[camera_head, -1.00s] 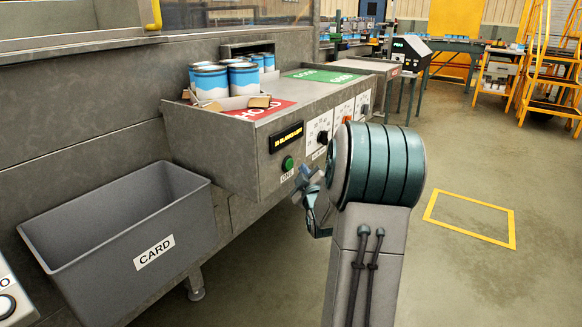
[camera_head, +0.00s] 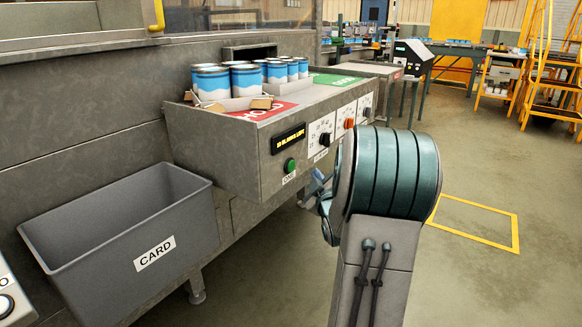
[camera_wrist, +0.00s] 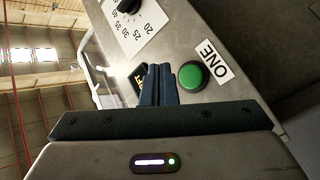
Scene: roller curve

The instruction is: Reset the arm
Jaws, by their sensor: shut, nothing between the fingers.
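My gripper (camera_wrist: 158,84) is shut and empty in the wrist view, its two dark fingers together. The grey panel front of the machine stands beyond it. A green button (camera_wrist: 191,76) labelled ONE is just right of the fingertips in that picture; I cannot tell how far off the panel is. The green button also shows in the head view (camera_head: 290,166). In the head view my arm (camera_head: 393,175) stands at the right centre and hides most of my gripper, with only a small part showing left of the arm.
Several blue-and-white cans (camera_head: 211,84) stand in a cardboard tray (camera_head: 239,103) on the machine top, by the red HOLD area (camera_head: 262,112). A grey CARD bin (camera_head: 120,240) is at lower left. A yellow floor outline (camera_head: 480,235) and open floor lie right.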

